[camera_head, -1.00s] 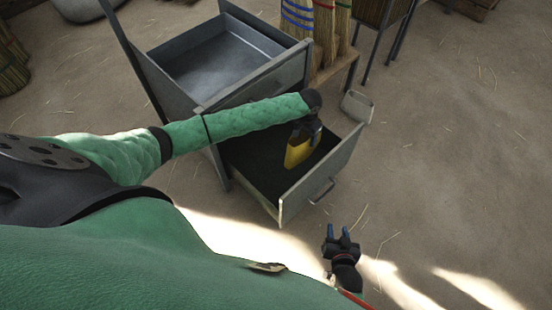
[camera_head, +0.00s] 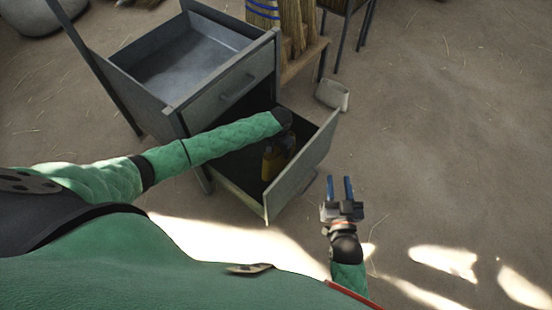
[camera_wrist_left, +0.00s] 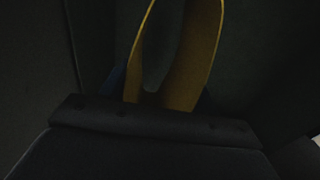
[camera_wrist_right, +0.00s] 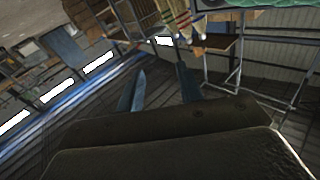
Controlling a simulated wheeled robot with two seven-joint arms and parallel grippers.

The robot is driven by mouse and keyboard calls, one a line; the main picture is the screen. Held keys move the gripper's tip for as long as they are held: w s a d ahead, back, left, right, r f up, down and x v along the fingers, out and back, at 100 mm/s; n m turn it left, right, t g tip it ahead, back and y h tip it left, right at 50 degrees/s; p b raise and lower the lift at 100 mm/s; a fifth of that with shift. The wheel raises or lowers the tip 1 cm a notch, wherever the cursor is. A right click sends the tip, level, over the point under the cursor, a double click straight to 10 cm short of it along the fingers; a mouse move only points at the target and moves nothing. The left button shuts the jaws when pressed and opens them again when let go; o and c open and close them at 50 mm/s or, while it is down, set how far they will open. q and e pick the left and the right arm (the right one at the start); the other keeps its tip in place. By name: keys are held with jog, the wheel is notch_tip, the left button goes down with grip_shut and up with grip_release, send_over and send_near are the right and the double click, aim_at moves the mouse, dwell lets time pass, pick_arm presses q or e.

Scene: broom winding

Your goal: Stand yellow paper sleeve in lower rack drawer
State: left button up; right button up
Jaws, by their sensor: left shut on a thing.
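The yellow paper sleeve (camera_head: 268,166) is upright inside the lower rack drawer (camera_head: 293,183), which is pulled out. The sleeve's open rim shows in the left wrist view (camera_wrist_left: 197,62), dark and shaded. My left gripper (camera_head: 279,143) is over the drawer and shut on the sleeve's upper part; its fingers are largely hidden. I cannot tell whether the sleeve's bottom touches the drawer floor. My right gripper (camera_head: 345,188) is open and empty, out in front of the drawer at the right. Its two blue fingers stand apart in the right wrist view (camera_wrist_right: 160,88).
The upper drawer (camera_head: 190,60) of the metal rack is open and empty above the lower one. Brooms (camera_head: 290,25) stand on a wooden bench behind. A pale small container (camera_head: 332,94) is beside the drawer's far corner. The floor at the right is clear.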

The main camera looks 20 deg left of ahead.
pick_arm(q)
notch_tip(320, 180, down, 7)
jog(key=b, duration=0.1)
pick_arm(e)
notch_tip(320, 180, up, 17)
jog(key=d+t+y, duration=0.1)
jog(key=t, duration=0.5)
jog(key=shift+s+r+y, duration=0.15)
jog(key=shift+s+y, duration=0.15)
jog(key=shift+s, duration=0.15)
pick_arm(q)
jog(key=shift+f, duration=0.2)
pick_arm(e)
jog(key=shift+d+f, duration=0.1)
jog(key=shift+f, duration=0.1)
pick_arm(q)
jog(key=o, duration=0.9)
jog(key=shift+o, duration=0.2)
pick_arm(e)
jog(key=shift+w+f, duration=0.1)
pick_arm(q)
jog(key=shift+r, duration=0.1)
